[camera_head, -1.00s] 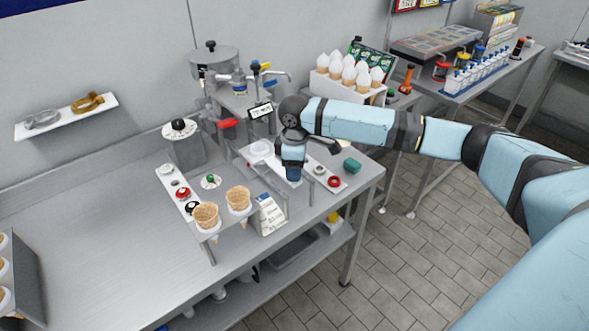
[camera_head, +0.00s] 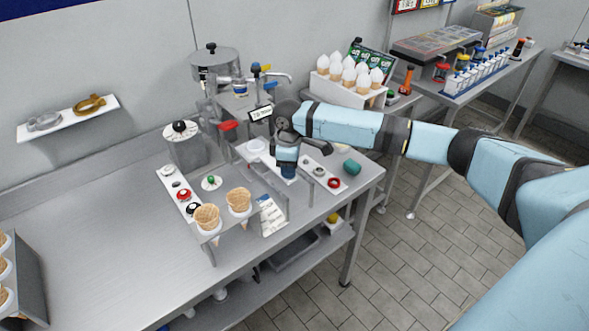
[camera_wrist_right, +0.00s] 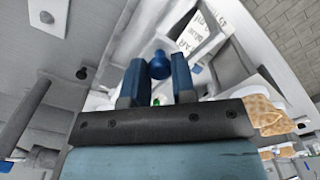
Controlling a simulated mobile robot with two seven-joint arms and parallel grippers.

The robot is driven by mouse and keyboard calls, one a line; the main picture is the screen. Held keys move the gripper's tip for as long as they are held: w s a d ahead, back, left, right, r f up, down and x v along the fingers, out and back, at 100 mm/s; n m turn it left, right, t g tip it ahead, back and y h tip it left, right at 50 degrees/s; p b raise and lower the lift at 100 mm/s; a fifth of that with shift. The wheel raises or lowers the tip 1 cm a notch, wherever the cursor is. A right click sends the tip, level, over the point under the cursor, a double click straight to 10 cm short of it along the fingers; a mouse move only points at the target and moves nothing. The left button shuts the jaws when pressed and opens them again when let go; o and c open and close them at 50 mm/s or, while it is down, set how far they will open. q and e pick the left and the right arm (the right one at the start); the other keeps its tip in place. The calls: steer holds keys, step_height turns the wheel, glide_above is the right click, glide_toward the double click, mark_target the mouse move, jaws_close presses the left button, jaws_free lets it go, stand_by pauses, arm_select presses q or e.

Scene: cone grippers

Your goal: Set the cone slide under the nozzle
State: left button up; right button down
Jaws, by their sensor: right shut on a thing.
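My right gripper (camera_head: 287,173) is low over the steel bench, at the near end of a white plate (camera_head: 271,163), which looks like the cone slide. Its jaws are shut on a blue knob; in the right wrist view the knob (camera_wrist_right: 159,66) shows between the two blue fingers (camera_wrist_right: 158,80). A round white piece (camera_head: 257,146) sits at the plate's far end. The dispensing machine (camera_head: 215,70) stands behind, with a red handle (camera_head: 228,126). I cannot make out its nozzle clearly. My gripper hides part of the plate. My left gripper is out of view.
Two waffle cones (camera_head: 238,199) stand in a holder at the front. A white printed card (camera_head: 271,215) is close to its right. A panel with red and black knobs (camera_head: 183,194) lies left. A red ring (camera_head: 333,182) and teal piece (camera_head: 352,166) lie right.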

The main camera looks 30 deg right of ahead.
steer(key=shift+w+a, duration=0.1)
steer(key=shift+w, duration=0.8)
steer(key=shift+s, duration=0.1)
steer(key=c, duration=0.9)
jaws_free()
steer(key=shift+c, duration=0.2)
step_height(320, 180, up, 14)
steer(key=shift+b, duration=0.35)
steer(key=shift+f, duration=0.1)
steer(key=shift+c, duration=0.3)
